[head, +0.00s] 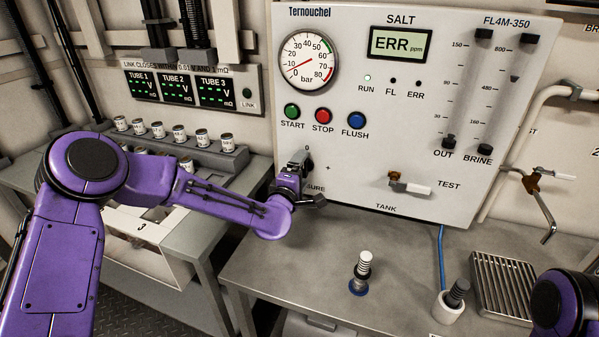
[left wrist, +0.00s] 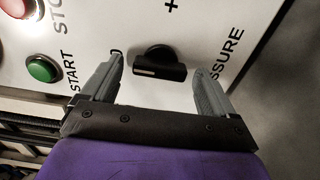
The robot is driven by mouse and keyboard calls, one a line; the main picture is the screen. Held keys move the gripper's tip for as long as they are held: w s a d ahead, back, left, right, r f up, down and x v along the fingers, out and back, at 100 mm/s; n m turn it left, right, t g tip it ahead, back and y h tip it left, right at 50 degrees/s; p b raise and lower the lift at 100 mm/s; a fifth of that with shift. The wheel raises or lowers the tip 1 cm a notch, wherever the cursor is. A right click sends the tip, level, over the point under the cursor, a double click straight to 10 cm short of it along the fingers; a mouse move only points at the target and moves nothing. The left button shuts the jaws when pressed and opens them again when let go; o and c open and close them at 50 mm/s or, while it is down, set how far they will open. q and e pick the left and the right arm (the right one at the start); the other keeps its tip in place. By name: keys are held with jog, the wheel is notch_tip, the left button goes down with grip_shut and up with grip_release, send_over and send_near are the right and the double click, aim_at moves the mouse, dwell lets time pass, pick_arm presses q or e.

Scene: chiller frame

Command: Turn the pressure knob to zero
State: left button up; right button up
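The black pressure knob (left wrist: 160,63) is on the white panel (head: 350,165), between the "0" and "PRESSURE" labels in the left wrist view. Its raised bar lies nearly across that picture, with a white line on the left part, the side of the "0". My left gripper (left wrist: 158,72) is open, with one grey finger on each side of the knob and visible gaps to it. In the head view the left gripper (head: 304,181) is at the panel's lower left and largely hides the knob. My right gripper is out of view.
Above are a round bar gauge (head: 308,62) with a red needle and START (head: 291,111), STOP (head: 323,116) and FLUSH (head: 355,120) buttons. The display (head: 399,43) reads ERR. A TEST valve (head: 408,185) is to the right. The grey counter (head: 300,262) below bears small fittings.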

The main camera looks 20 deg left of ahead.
pick_arm(q)
jog(key=shift+s, duration=0.1)
jog(key=s+b, duration=0.2)
jog(key=s, duration=0.8)
jog(key=shift+s+a, duration=0.15)
jog(key=shift+s, duration=0.05)
